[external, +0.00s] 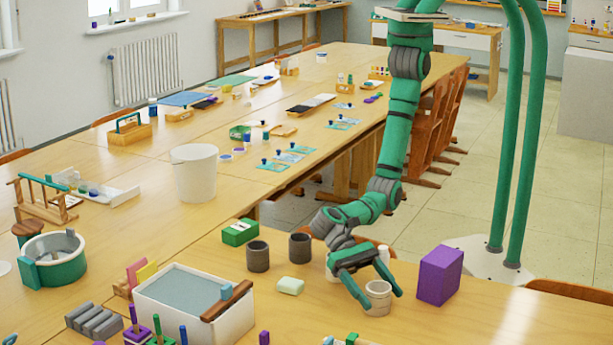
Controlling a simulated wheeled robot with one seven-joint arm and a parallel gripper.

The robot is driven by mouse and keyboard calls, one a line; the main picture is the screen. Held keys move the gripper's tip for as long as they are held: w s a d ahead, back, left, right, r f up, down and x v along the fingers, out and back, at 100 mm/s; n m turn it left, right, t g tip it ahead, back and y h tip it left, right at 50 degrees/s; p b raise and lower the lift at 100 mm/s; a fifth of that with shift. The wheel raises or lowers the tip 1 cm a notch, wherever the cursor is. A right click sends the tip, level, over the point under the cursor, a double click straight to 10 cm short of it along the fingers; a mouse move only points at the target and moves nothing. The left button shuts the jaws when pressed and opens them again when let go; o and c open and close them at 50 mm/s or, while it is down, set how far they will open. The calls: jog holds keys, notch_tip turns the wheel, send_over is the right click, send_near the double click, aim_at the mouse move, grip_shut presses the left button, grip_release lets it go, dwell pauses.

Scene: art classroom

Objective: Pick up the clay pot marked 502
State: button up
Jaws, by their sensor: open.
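My gripper (381,300) is open and reaches down at the near table, with its green fingers on either side of a small beige pot (378,292). I cannot tell whether the fingers touch it. Another pale pot (332,265) stands behind my gripper, mostly hidden by it. Two dark grey-brown pots (258,257) and (300,248) stand upright to the left. No number can be read on any pot, so I cannot tell which one is marked 502.
A purple box (439,275) stands close to the right of my gripper. A green box (239,232) and a pale soap-like block (290,286) lie to the left. A white basin (165,312) is at the front left. The table's right front is clear.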

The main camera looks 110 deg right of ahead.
aim_at(384, 302)
jog(key=shift+x, duration=1.55)
jog(key=shift+f, duration=0.1)
jog(key=shift+d, duration=0.1)
jog(key=c, duration=1.2)
jog(key=shift+c, duration=0.2)
